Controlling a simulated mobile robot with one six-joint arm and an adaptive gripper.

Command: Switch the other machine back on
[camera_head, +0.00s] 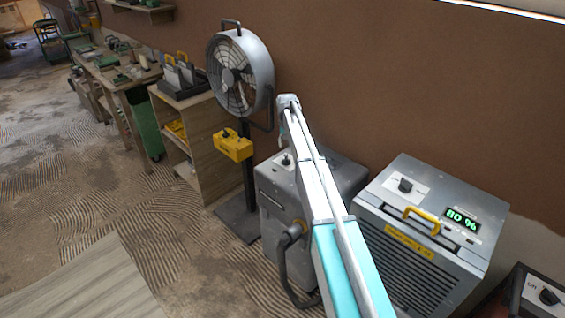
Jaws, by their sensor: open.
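A grey machine (275,207) with a dark hose stands left of centre, with a dark knob (286,160) on a pale plate on its top. My arm crosses in front of it and hides much of its top and right side. A second grey machine (475,205) on the right has a louvred front, a yellow handle, a dark knob (405,185) and a lit green display (461,219) reading 80 %. My gripper (282,138) is small, partly hidden by my arm, above the left machine's knob. It appears open and empty; I cannot tell whether it touches the knob.
A round fan (240,73) on a stand, with a yellow box (232,145), is left of the machines. A dark box with a knob (549,297) is at the lower right. A shelf unit (200,125) and workbench (110,75) line the brown wall. The left floor is clear.

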